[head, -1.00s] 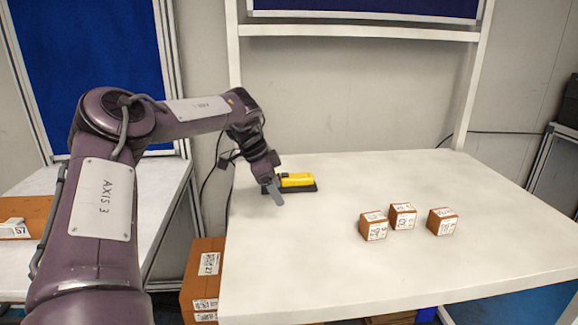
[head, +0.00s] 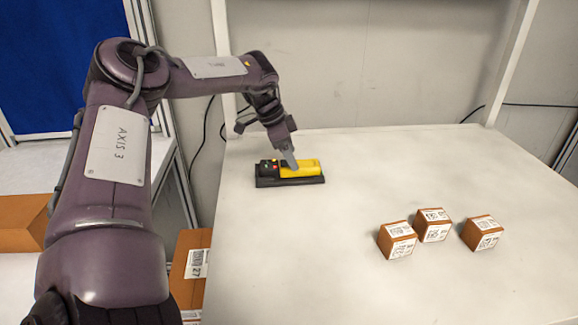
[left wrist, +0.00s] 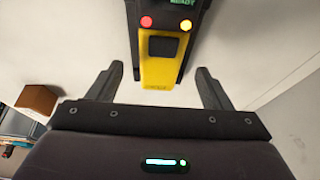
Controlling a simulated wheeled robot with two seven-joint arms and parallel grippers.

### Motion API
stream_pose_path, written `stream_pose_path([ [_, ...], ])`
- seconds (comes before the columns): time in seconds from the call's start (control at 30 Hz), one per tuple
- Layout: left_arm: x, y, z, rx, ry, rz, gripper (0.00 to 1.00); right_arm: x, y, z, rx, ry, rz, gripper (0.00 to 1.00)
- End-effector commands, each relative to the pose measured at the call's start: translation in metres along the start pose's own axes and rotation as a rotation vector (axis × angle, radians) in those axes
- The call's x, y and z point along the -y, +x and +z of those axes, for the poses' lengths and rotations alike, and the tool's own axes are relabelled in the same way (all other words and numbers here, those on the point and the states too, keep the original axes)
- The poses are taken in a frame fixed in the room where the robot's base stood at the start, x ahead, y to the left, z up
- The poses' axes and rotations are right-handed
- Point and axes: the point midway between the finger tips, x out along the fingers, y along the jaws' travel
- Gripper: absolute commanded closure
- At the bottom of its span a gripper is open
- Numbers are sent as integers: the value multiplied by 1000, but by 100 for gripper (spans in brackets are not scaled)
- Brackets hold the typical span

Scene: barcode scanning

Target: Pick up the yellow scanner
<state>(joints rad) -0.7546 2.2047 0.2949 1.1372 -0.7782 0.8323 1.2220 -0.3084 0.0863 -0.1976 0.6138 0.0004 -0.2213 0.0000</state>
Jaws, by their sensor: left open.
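The yellow scanner (head: 306,169) lies in a black holder (head: 290,183) at the back left of the white table. Its left end is black, with small coloured lights. My left gripper (head: 291,160) is over the scanner, pointing down, and partly hides it. In the left wrist view the scanner's yellow handle (left wrist: 160,72) lies in line with the gap between the open fingers of my left gripper (left wrist: 160,85). Nothing is held between them. I cannot tell the exact height of the fingertips above the scanner. My right gripper is not in view.
Three small brown boxes with labels stand on the table: one on the left (head: 397,240), one in the middle (head: 432,225), one on the right (head: 482,233). A larger carton (head: 190,268) is beside the table's left edge. The table's front is clear.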

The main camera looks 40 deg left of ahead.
Motion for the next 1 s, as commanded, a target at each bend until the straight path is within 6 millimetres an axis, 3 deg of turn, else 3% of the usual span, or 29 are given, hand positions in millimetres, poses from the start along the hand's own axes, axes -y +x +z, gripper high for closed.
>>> stream_pose_path([
  [0.2,-2,30,0,3,-1,2,27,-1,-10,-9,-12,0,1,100],
  [0.53,-2,36,-1,1,0,0,29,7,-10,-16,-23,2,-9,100],
  [0.93,-2,36,-1,1,0,0,81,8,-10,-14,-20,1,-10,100],
  [1.0,-1,35,-2,0,1,-1,83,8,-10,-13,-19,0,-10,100],
])
